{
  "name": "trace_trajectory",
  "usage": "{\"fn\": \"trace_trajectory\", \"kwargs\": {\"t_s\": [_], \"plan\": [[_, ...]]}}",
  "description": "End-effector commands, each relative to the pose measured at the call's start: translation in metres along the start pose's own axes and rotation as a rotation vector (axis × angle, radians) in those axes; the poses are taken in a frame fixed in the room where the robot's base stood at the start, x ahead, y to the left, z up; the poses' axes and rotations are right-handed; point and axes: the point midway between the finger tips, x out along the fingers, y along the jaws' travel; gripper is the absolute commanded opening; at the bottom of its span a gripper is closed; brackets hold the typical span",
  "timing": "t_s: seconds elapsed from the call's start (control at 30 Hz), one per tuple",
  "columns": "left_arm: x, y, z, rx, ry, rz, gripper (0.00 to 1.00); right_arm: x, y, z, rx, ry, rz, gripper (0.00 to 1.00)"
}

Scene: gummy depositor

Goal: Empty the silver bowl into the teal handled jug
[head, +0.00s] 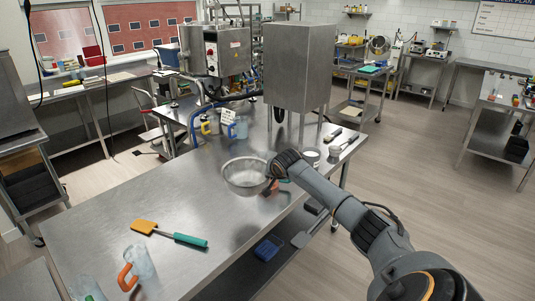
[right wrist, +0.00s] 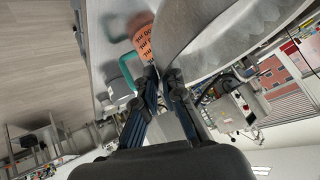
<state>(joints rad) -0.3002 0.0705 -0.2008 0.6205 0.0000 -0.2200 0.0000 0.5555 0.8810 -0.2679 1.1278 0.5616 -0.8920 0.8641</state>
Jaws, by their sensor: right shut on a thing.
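The silver bowl (head: 243,178) is at the table's right side in the head view. It fills the upper part of the right wrist view (right wrist: 215,35). My right gripper (head: 271,187) is shut on the rim at the bowl's near right side; its fingers (right wrist: 163,85) show in the wrist view. I cannot tell whether the bowl touches the table, or what it holds. A teal handle (right wrist: 128,66) shows in the wrist view beside an orange printed surface, close to the fingers and bowl; this looks like the teal handled jug. In the head view my arm mostly hides that spot. My left gripper is out of view.
On the steel table (head: 150,205) lie a teal-handled orange spatula (head: 170,235) and an orange-handled jug (head: 142,268). A blue-handled jug (head: 239,129) stands at the back. A white tub (head: 312,155) stands right of the bowl. The table's middle left is clear.

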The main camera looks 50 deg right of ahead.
Motion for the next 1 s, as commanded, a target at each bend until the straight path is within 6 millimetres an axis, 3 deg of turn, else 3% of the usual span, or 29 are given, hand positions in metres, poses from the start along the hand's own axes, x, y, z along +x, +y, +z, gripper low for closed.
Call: {"fn": "trace_trajectory", "kwargs": {"t_s": [0.03,0.17,0.5,0.8,1.0], "plan": [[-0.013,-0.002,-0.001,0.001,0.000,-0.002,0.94,-0.009,-0.004,-0.009,0.001,0.001,-0.001,0.00],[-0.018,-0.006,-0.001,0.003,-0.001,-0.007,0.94,-0.013,-0.005,-0.012,0.001,0.000,-0.001,0.00],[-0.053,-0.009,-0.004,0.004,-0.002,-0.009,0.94,-0.035,-0.004,0.009,-0.002,-0.003,0.000,0.00],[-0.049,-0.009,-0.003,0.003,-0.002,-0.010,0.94,-0.056,-0.001,0.037,-0.002,-0.001,-0.002,0.00],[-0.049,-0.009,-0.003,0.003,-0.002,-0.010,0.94,-0.067,-0.001,0.046,0.000,0.000,-0.001,0.00]]}}
